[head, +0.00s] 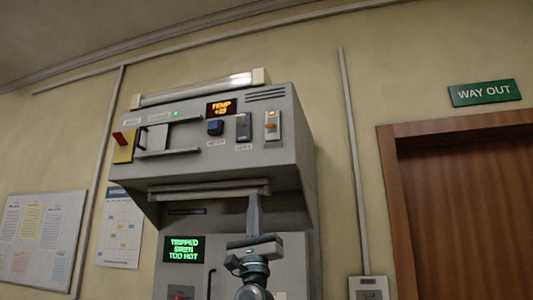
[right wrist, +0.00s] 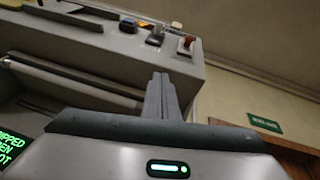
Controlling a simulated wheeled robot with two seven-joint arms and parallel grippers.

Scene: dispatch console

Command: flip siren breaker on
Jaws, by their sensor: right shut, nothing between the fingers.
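The grey console's upper panel carries a grey switch (head: 243,127) and a switch with an orange lever (head: 271,125), side by side. Their labels are too small to read, so I cannot tell which is the siren breaker. Both also show in the right wrist view, the grey one (right wrist: 155,39) and the orange one (right wrist: 187,44). A green-lettered screen (head: 184,249) reads "TRIPPED SIREN TOO HOT". My right gripper (head: 254,198) points up, fingers together and empty, below the panel's switches; its fingertips show in the right wrist view (right wrist: 160,76). My left gripper is out of view.
A blue button (head: 215,128) sits left of the switches, under an orange display (head: 221,108) reading "TEMP" and a blurred number. A red lever on a yellow plate (head: 124,146) is at far left. A bar (head: 210,191) runs along the panel's lower edge. A door (head: 470,210) stands right.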

